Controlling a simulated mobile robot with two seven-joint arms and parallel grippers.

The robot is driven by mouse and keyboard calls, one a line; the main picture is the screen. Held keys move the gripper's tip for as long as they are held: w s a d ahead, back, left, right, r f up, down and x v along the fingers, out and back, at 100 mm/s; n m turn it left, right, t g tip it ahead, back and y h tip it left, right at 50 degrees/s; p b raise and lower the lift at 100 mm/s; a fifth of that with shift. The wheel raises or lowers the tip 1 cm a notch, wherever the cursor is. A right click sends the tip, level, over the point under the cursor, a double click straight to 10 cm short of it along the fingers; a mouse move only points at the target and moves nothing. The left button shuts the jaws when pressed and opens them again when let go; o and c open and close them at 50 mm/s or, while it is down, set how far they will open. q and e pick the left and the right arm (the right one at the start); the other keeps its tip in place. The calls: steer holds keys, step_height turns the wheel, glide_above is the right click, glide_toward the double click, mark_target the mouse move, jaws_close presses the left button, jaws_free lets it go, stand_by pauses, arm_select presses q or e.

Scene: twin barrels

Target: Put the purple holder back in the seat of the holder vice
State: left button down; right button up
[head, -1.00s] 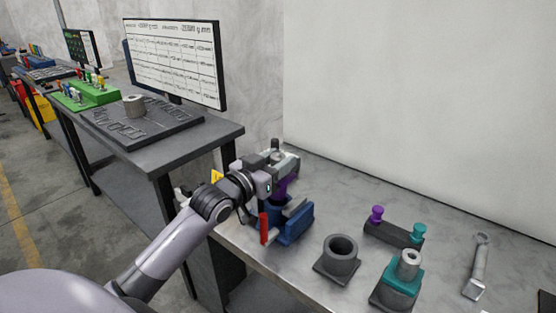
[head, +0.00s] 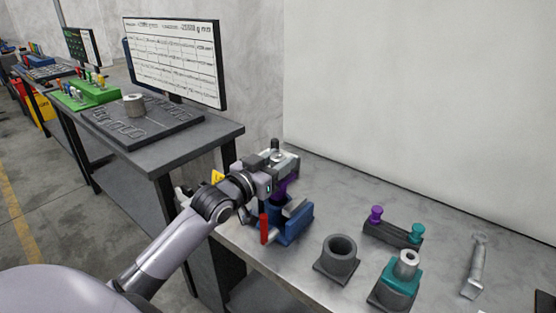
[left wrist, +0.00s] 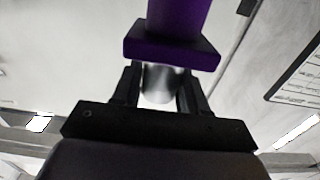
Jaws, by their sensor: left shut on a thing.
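My left gripper (head: 284,166) is shut on the purple holder (head: 285,187), directly above the blue holder vice (head: 295,224) with its red handle. In the left wrist view my left gripper (left wrist: 160,88) has a finger on either side of a grey metal cylinder, and the purple holder (left wrist: 172,48) with its square flange joins that cylinder. In the head view the holder looks upright, mostly hidden by the gripper. I cannot tell whether its lower end touches the seat. My right gripper is not in view.
A grey empty socket (head: 338,258) stands right of the vice. Beyond it are a teal holder (head: 402,277) in a dark base, a dark rack (head: 390,233) with purple and teal knobs, and a metal wrench-like tool (head: 475,267). A wall bounds the bench at the back.

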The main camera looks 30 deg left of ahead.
arm_select(q)
steer(key=shift+f+b, duration=0.85)
steer(key=shift+f, duration=0.6)
stand_by(0.3)
steer(key=shift+r+p, duration=1.15)
steer(key=shift+p, duration=0.05)
steer(key=shift+p, duration=0.4)
stand_by(0.7)
steer(key=shift+f+b, duration=0.7)
steer(key=shift+f, duration=0.4)
stand_by(0.5)
